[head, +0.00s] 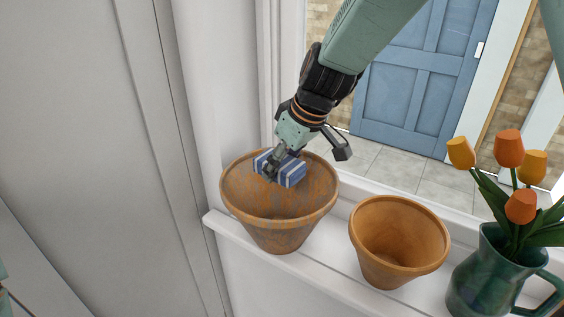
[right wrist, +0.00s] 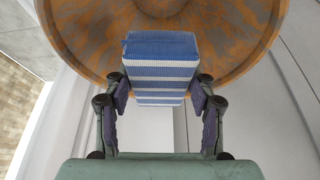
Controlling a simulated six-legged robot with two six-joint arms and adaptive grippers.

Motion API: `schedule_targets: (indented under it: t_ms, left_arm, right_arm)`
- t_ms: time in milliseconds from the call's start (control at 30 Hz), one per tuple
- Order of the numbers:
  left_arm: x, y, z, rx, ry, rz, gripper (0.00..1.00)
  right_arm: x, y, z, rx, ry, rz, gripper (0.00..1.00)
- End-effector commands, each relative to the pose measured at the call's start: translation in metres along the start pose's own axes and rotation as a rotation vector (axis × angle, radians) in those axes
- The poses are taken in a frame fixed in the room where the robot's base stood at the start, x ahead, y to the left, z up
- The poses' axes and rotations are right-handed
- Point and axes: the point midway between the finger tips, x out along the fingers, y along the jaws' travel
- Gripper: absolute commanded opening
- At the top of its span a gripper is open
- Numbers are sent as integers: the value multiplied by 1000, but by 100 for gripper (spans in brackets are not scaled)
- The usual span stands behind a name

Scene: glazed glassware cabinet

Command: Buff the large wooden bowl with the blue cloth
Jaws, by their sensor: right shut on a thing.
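The large bowl (head: 245,205), brown-orange with dull grey patches and shaped like a flared pot, stands upright at the left of the white ledge. Its rim and patchy inside fill the top of the right wrist view (right wrist: 75,40). My right gripper (head: 273,170) is shut on the blue cloth (head: 292,172), a folded pad with white stripes. The cloth is at the bowl's mouth, by the far inner wall; I cannot tell whether it touches. The right wrist view shows the cloth (right wrist: 160,62) between both fingers. My left gripper is not in view.
A smaller orange-brown pot (head: 385,245) stands right of the bowl, with a narrow gap between. A green jug (head: 490,270) of orange tulips stands at the far right. A white wall (head: 110,150) rises on the left. A window behind shows a blue door (head: 420,80).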

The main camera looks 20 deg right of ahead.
Motion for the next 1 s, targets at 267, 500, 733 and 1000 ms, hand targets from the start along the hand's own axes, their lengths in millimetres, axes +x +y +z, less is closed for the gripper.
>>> schedule_targets:
  t_ms: [267,500,733,1000]
  left_arm:
    - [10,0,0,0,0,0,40]
    - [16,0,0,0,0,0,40]
    - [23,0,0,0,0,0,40]
    - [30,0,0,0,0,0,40]
  right_arm:
    - [9,0,4,0,0,0,30]
    - [16,0,7,0,0,0,30]
    - [22,0,10,0,0,0,30]
    - [30,0,13,0,0,0,30]
